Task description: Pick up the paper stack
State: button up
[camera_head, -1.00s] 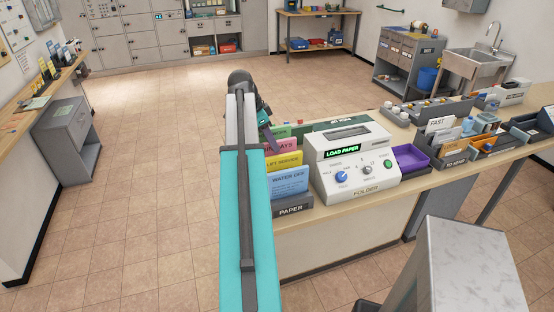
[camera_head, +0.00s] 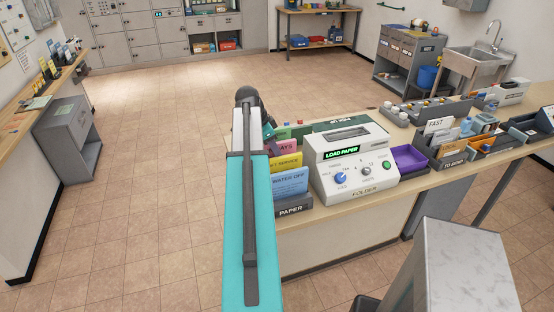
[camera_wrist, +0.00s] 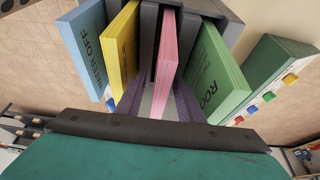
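Paper stacks stand on edge in a grey holder marked PAPER (camera_head: 291,210): a blue WATER OFF stack (camera_head: 290,184), a yellow stack (camera_head: 287,162), a pink stack (camera_head: 286,146) and a green one behind. In the wrist view the pink stack (camera_wrist: 167,50) is in the middle, between the yellow stack (camera_wrist: 119,48) and the green stack (camera_wrist: 214,78). My gripper (camera_wrist: 160,90) is open, with its purple-grey fingers spread on either side of the pink stack's near edge. In the head view my arm hides most of the gripper.
The white folder machine (camera_head: 352,165), showing LOAD PAPER, stands right of the holder. A purple tray (camera_head: 409,158) is beside it. A dark green box with colored tabs (camera_wrist: 278,78) is close to the green stack. The floor left of my arm is clear.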

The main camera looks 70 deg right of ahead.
jog(key=shift+s+f, duration=0.1)
jog(key=shift+f, duration=0.25)
jog(key=shift+f, duration=0.25)
dwell(0.9)
grip_shut()
